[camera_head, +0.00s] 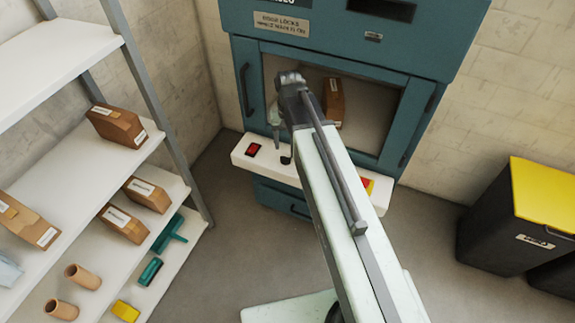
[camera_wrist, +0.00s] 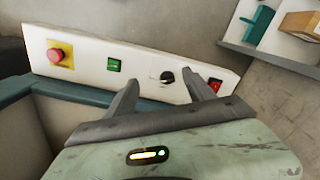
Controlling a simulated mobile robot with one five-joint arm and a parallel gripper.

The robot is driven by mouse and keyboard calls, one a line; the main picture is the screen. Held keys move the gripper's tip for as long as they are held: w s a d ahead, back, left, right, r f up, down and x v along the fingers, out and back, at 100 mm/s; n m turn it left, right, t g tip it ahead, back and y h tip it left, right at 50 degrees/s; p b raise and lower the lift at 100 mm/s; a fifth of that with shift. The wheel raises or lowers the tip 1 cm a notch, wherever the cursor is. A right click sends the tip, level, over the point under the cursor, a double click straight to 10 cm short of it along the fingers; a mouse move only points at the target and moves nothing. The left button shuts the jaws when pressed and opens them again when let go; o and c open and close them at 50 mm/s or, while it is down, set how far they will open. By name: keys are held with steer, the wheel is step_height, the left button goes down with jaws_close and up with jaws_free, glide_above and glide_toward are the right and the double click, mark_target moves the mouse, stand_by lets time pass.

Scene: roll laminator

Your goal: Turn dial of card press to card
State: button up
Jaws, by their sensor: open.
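The card press (camera_head: 340,45) is a teal cabinet with a white control ledge (camera_head: 240,152) across its front. In the wrist view the white panel (camera_wrist: 90,62) carries a black round dial (camera_wrist: 167,76) between a green button and a red switch. My gripper (camera_wrist: 162,82) is open, with one grey finger on each side of the dial in that view. The dial shows between the fingertips, and I see no grip on it. Whether the fingers touch the panel cannot be told. In the head view my gripper (camera_head: 279,125) hangs over the ledge, partly hidden by my arm. No dial markings are legible.
A red emergency stop (camera_wrist: 58,56) on yellow, a green button (camera_wrist: 114,65) and a red switch (camera_wrist: 215,85) share the panel. A brown package (camera_head: 333,102) is in the press opening. Shelves (camera_head: 80,165) stand left; a yellow-lidded bin (camera_head: 540,190) stands right.

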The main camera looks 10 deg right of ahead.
steer(key=m+b, duration=0.2)
steer(key=b, duration=0.3)
glide_above(286, 157)
step_height(286, 157, down, 8)
steer(key=shift+a+r, duration=0.1)
steer(key=shift+r, duration=0.05)
steer(key=shift+r+p, duration=0.1)
steer(key=shift+p, duration=0.25)
step_height(286, 157, down, 8)
steer(key=b, duration=0.8)
steer(key=shift+s+r, duration=0.1)
steer(key=shift+r, duration=0.05)
